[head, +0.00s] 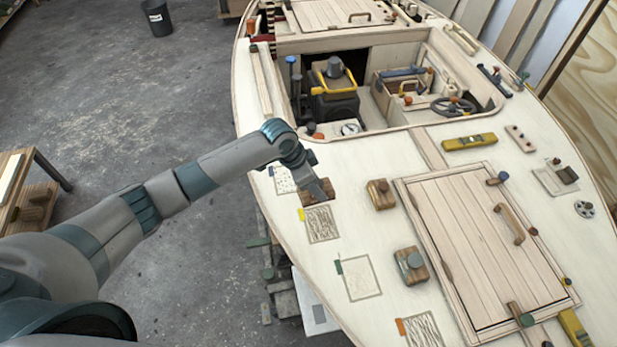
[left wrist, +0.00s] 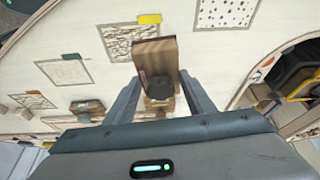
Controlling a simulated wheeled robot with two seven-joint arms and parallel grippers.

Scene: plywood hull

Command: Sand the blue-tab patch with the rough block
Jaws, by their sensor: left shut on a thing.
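My left gripper (head: 318,188) is shut on a brown block (head: 324,197) with a dark knob, which also shows in the left wrist view (left wrist: 154,52). It is over the deck between the top speckled patch (head: 283,183) and the yellow-tab patch (head: 322,225). I cannot tell whether the block touches the deck. In the left wrist view that patch (left wrist: 228,12) is cut off at the top edge. The block's underside is hidden. My right gripper is not in view.
Two other knobbed blocks (head: 380,196) (head: 412,267) rest on the deck. The green-tab patch (head: 362,278) and orange-tab patch (head: 423,330) lie nearer. A hatch (head: 480,240) with a raised handle is at right. The open cockpit (head: 375,95) lies behind, holding a yellow-handled machine.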

